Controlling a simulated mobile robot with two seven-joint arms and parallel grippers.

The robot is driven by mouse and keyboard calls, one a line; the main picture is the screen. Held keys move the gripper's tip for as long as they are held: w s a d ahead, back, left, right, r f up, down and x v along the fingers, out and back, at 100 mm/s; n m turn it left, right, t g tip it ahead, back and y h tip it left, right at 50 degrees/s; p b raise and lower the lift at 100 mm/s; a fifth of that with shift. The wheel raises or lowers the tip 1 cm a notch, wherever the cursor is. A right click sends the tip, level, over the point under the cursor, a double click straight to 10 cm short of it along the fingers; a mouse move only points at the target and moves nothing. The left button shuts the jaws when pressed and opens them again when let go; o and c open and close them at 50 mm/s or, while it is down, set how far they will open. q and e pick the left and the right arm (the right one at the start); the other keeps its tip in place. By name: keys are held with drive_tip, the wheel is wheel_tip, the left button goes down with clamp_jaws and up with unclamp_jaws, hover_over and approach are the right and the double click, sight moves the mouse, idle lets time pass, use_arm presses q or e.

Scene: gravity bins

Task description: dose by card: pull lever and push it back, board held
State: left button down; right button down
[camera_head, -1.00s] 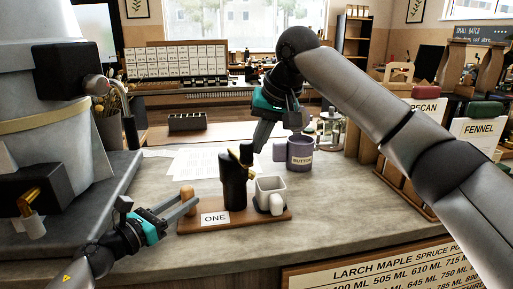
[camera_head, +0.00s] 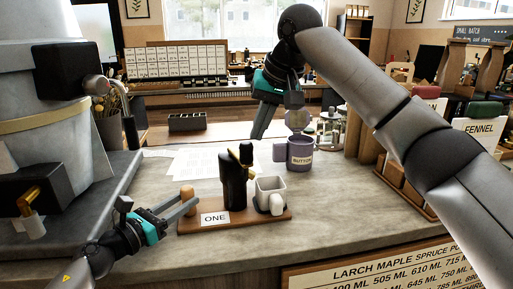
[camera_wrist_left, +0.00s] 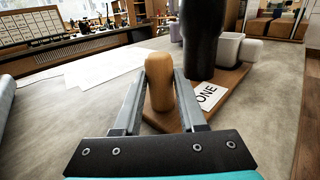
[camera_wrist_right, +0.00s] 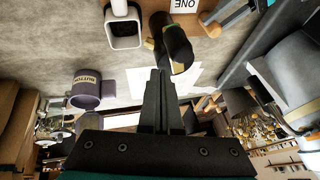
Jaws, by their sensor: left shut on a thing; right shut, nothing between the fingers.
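The wooden board (camera_head: 268,220) carries a "ONE" label (camera_head: 215,219), a tall black dispenser (camera_head: 232,190) with a brass-coloured lever (camera_head: 247,171), and a white square cup (camera_head: 271,187) at its right. My left gripper (camera_head: 187,204) is shut on the wooden peg (camera_wrist_left: 160,82) at the board's left end. My right gripper (camera_head: 261,130) is shut and empty, in the air above and behind the dispenser. In the right wrist view its closed fingers (camera_wrist_right: 160,80) point toward the dispenser top and appear apart from the lever. The lever's exact setting is unclear.
A purple mug marked "BUTTON" (camera_head: 300,153) stands right of the dispenser. White sheets (camera_head: 200,163) lie behind the board. A card with ML figures (camera_head: 400,273) is on the counter front. Labelled bins, including "FENNEL" (camera_head: 478,128), stand right. Bare counter lies right of the board.

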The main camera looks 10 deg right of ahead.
use_arm(q)
drive_tip(key=shift+s+d+f, duration=0.1)
drive_tip(key=shift+f, duration=0.3)
use_arm(e)
drive_tip(key=shift+w+d+r, duration=0.15)
drive_tip(key=shift+d+r, duration=0.05)
drive_tip(key=shift+r, duration=0.8)
drive_tip(key=shift+w+d+r, duration=0.15)
drive_tip(key=shift+r, duration=0.8)
use_arm(q)
drive_tip(key=c, duration=0.8)
unclamp_jaws()
drive_tip(key=shift+c, duration=0.2)
drive_tip(key=o, duration=0.5)
drive_tip(key=shift+r, duration=0.3)
drive_tip(key=shift+c, duration=0.2)
